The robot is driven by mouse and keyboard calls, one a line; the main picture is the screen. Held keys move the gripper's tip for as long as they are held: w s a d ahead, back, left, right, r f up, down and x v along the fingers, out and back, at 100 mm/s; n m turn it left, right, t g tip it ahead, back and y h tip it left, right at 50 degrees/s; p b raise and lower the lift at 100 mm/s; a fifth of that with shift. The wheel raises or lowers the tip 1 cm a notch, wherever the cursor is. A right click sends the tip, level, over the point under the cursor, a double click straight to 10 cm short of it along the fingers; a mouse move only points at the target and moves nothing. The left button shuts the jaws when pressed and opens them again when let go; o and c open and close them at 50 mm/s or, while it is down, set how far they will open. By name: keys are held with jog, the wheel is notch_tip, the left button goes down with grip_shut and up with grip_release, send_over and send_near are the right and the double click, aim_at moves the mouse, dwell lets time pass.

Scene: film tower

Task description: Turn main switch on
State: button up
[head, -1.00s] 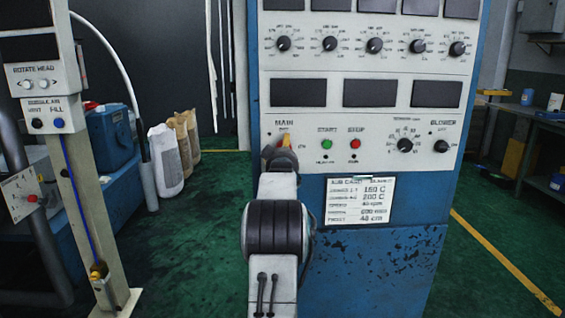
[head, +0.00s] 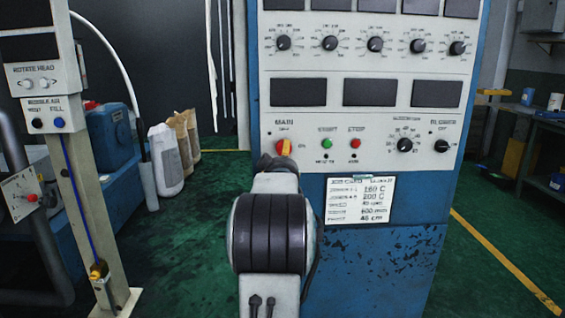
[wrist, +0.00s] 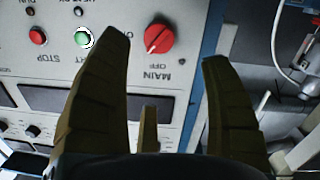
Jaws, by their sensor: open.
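The main switch (head: 284,147) is a small round knob under the MAIN label on the panel, red with yellow-orange beside it in the head view. In the wrist view the red main switch (wrist: 159,38) is seen upside down, with a pale mark toward its lower left. No contact with the knob shows. In the head view my arm hides most of my gripper, just below the switch.
A green start button (head: 328,143) and a red stop button (head: 355,143) sit right of the switch. The blue-sided control cabinet (head: 380,255) fills the middle. A post with buttons (head: 72,190) stands on the left.

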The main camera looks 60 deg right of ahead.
jog(key=shift+w+d+f+m+h, duration=0.1)
jog(key=shift+w+d+m, duration=1.25)
jog(key=shift+m, duration=3.9)
jog(key=shift+w+d+f+m+h, duration=0.1)
jog(key=shift+w+d+m, duration=0.4)
jog(key=shift+d+m, duration=3.15)
jog(key=shift+w+d+f+m+h, duration=0.15)
jog(key=shift+w+m, duration=0.8)
jog(key=shift+m, duration=5.85)
jog(key=shift+r, duration=0.1)
jog(key=shift+c, duration=0.3)
